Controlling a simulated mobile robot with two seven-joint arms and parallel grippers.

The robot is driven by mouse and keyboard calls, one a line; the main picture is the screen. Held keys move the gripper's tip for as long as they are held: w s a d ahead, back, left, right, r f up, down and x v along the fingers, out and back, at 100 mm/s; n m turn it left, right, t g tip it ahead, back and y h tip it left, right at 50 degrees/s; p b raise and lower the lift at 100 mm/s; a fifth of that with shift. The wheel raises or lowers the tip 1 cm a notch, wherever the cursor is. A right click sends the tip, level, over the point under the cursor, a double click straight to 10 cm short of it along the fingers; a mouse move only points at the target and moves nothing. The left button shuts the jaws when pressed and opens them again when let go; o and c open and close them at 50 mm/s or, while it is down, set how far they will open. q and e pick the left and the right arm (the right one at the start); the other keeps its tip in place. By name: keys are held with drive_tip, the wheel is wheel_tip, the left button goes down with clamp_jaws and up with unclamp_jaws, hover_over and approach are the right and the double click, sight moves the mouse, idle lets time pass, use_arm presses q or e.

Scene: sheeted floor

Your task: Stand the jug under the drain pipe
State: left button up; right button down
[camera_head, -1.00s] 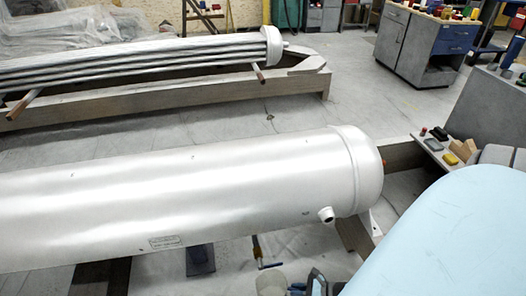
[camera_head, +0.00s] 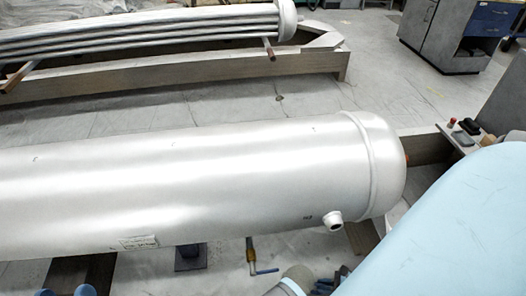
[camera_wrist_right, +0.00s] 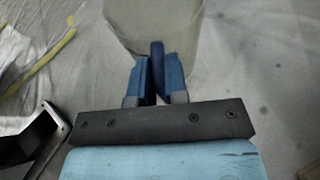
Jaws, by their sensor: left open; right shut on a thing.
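A brass-coloured drain pipe (camera_head: 251,252) with a blue lever hangs below the silver tank (camera_head: 200,185), left of the jug. Whether the jug touches the floor cannot be seen. My left gripper (camera_head: 85,290) barely shows at the bottom left edge, apart from the jug; its fingers are mostly hidden.
A short spout (camera_head: 334,222) sticks out of the tank near its domed end. Dark supports (camera_head: 190,257) stand under the tank. A ledge with small items (camera_head: 465,128) is at the right. Behind lie a beam (camera_head: 200,68) and open sheeted floor (camera_head: 390,95).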

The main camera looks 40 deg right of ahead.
drive_tip(key=r+b+x, duration=0.1)
drive_tip(key=b+x, duration=0.1)
drive_tip(key=x, duration=0.6)
drive_tip(key=w+a+r+b+x, duration=0.1)
drive_tip(key=r+b+x, duration=0.1)
drive_tip(key=x, duration=0.7)
drive_tip(key=shift+b, duration=0.35)
drive_tip(key=c, duration=1.1)
unclamp_jaws()
drive_tip(key=shift+w, duration=0.15)
drive_tip(key=shift+c, duration=0.2)
use_arm(q)
drive_tip(key=w+m, duration=0.1)
drive_tip(key=w+a+m+t+h, duration=0.1)
drive_tip(key=m, duration=0.1)
drive_tip(key=shift+a+r+t, duration=0.25)
drive_tip(key=shift+r+t, duration=0.05)
drive_tip(key=s+n+p, duration=0.1)
drive_tip(key=p, duration=0.1)
drive_tip(key=d+n+g+p, duration=0.1)
drive_tip(key=p, duration=0.1)
drive_tip(key=shift+s+d+f+n+y, duration=0.1)
drive_tip(key=shift+s+f+n+y, duration=0.2)
drive_tip(key=shift+s+y, duration=0.1)
use_arm(e)
drive_tip(key=v, duration=1.2)
